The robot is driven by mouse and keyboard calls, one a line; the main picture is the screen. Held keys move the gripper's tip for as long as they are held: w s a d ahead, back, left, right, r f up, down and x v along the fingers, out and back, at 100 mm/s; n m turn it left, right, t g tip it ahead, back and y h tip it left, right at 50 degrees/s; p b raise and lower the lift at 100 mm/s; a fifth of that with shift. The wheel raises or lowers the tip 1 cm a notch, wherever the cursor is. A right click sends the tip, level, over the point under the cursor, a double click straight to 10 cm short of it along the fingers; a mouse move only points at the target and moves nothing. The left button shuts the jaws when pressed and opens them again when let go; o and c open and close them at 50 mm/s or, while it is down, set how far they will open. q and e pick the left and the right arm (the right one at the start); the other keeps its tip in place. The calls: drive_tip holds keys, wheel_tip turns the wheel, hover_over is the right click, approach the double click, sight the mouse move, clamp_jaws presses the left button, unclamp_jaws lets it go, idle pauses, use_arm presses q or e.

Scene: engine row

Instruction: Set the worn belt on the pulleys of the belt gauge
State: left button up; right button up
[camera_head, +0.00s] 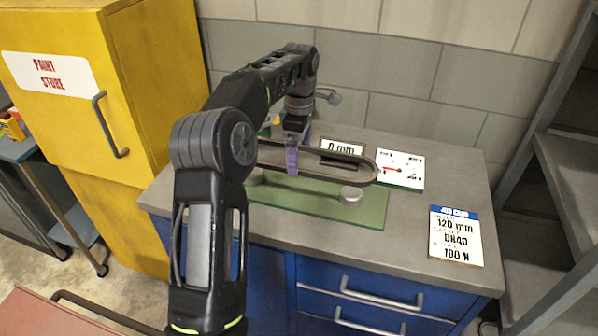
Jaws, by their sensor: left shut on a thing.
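My left gripper (293,160) points down over the bench and is shut on the worn belt (340,181). The belt is a dark, long loop, held roughly level. Its right end shows above and a little beyond the right pulley (350,195); it appears raised over the pulleys. Its left end is partly hidden by my left arm. The belt gauge has a green base plate (315,205) with two grey round pulleys; the left pulley (255,177) shows beside my arm. A display reading 0 mm (341,147) stands behind the belt. My right gripper is out of view.
A white dial card (400,170) with a red needle lies right of the belt. A job card (456,236) reading 120 mm, DN40, 100 N lies on the grey bench top (410,225). A yellow paint store cabinet (110,90) stands left; grey shelving (560,180) stands right.

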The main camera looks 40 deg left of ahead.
use_arm(q)
drive_tip(key=shift+r, duration=0.15)
drive_tip(key=b, duration=0.2)
hover_over(299, 189)
wheel_tip(299, 189, down, 5)
drive_tip(key=shift+f, duration=0.65)
wheel_tip(299, 189, down, 3)
drive_tip(key=shift+p, duration=0.45)
drive_tip(key=shift+f, duration=0.35)
